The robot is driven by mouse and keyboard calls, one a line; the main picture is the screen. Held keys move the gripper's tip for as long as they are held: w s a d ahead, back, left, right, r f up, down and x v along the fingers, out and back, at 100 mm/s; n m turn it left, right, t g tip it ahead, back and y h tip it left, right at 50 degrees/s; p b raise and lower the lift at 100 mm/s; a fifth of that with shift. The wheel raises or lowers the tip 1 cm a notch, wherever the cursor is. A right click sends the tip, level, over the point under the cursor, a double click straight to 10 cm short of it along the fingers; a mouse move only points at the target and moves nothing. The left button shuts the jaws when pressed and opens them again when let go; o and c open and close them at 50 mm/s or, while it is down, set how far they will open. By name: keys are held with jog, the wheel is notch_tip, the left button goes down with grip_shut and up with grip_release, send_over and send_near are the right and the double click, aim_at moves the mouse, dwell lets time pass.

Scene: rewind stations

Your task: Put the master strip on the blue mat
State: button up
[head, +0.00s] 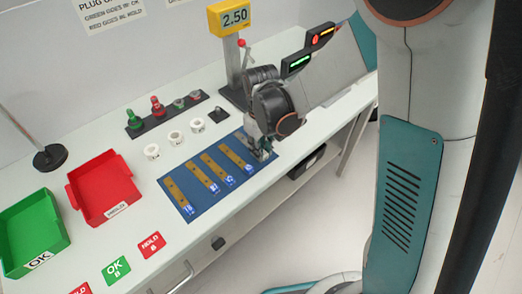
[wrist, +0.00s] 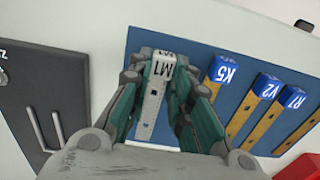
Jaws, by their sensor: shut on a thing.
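The master strip, a pale silver strip with a white end block marked M1 (wrist: 152,95), is gripped between the fingers of my gripper (wrist: 160,85) in the wrist view. It lies over the left part of the blue mat (wrist: 197,52); I cannot tell whether it touches the mat. In the head view my gripper (head: 262,150) is at the right end of the blue mat (head: 190,180), and the strip is mostly hidden by it. Several gold strips with blue end blocks lie on the mat, including K5 (wrist: 222,72), V2 (wrist: 265,88) and R1 (wrist: 293,97).
A red tray (head: 104,168) and a green tray (head: 48,252) stand at the left. White rolls (head: 175,138), a dark rack of gauges (head: 166,117) and a yellow display (head: 229,17) are behind the mat. A dark pad with a metal bracket (wrist: 42,130) is beside the mat.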

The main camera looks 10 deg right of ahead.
jog(key=shift+f, duration=0.15)
jog(key=o, duration=0.9)
notch_tip(320, 180, up, 12)
jog(key=p, duration=0.5)
jog(key=shift+r, duration=0.25)
